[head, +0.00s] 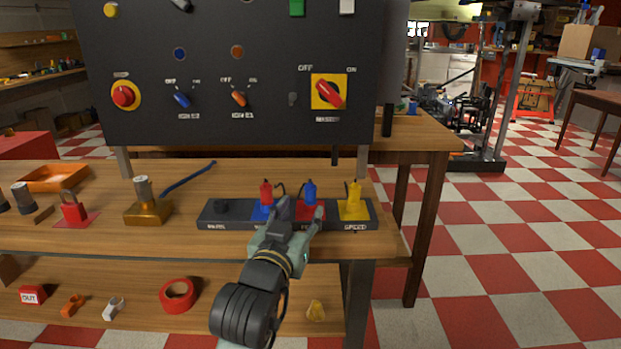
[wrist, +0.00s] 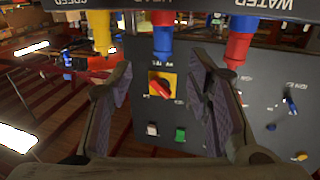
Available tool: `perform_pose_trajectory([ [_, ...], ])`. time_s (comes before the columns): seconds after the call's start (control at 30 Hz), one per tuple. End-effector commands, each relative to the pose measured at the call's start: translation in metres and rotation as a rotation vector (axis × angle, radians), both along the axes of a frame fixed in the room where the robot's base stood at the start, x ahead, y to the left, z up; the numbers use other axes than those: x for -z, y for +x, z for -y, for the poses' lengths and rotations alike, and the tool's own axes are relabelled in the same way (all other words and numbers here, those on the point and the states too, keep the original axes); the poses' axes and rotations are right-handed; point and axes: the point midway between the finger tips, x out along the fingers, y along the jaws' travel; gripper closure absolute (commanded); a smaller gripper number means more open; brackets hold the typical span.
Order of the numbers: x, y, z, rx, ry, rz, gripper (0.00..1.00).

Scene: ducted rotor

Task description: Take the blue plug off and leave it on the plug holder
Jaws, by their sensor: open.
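The blue plug (head: 310,191) stands upright on a red base on the dark connector strip (head: 338,225). In the wrist view, which is upside down, the blue plug (wrist: 163,38) shows at the top, between the lines of my two fingers. My gripper (head: 301,211) is open and empty, just in front of the blue plug; in the wrist view the fingers (wrist: 162,68) are spread with a gap between them. I cannot tell whether they touch the plug.
A red plug (head: 266,191) on a blue base stands left of the blue plug, and a yellow plug (head: 354,195) stands right; both are close to my fingers. A dark switch panel (head: 210,75) rises behind. A brass block (head: 148,210) stands left of the strip.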

Motion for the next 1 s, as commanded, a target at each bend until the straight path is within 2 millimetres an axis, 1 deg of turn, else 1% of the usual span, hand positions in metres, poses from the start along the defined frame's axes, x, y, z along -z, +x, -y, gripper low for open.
perform_pose_trajectory([
  [0.03, -0.002, 0.005, 0.002, 0.001, -0.001, -0.003, 0.54],
  [0.1, 0.0, 0.016, 0.004, 0.001, 0.001, -0.002, 0.54],
  [0.37, 0.001, 0.035, 0.008, -0.001, 0.0, -0.001, 0.54],
  [0.5, 0.003, 0.057, 0.01, -0.002, 0.002, -0.003, 0.54],
  [0.63, 0.003, 0.073, 0.015, 0.0, 0.0, 0.0, 0.54],
  [0.73, 0.004, 0.078, 0.017, -0.001, 0.001, 0.0, 0.54],
  [0.93, 0.005, 0.079, 0.017, -0.001, 0.0, 0.001, 0.54],
  [1.0, 0.005, 0.079, 0.017, -0.001, 0.0, 0.001, 0.57],
])
